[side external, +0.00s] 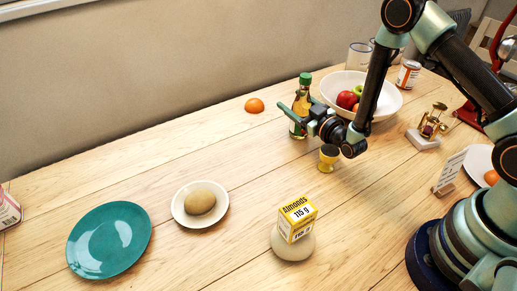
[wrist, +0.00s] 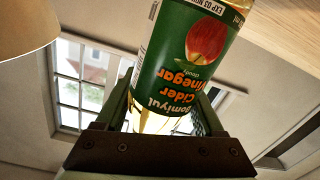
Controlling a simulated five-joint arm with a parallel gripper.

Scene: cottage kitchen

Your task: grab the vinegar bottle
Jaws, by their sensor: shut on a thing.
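The vinegar bottle (side external: 304,92) has a green cap and a green label and stands upright at the back of the wooden table in the side view. My gripper (side external: 298,112) reaches it from the right, with its jaws around the bottle's middle. In the wrist view the cider vinegar bottle (wrist: 188,65), with an apple on its green label, fills the space between the two fingers of my gripper (wrist: 165,105). The gripper is shut on it.
A white fruit bowl (side external: 385,109) stands close behind my gripper. An orange (side external: 254,105) lies left of the bottle. An almonds box (side external: 297,218) and a teal plate (side external: 110,239) are nearer the front.

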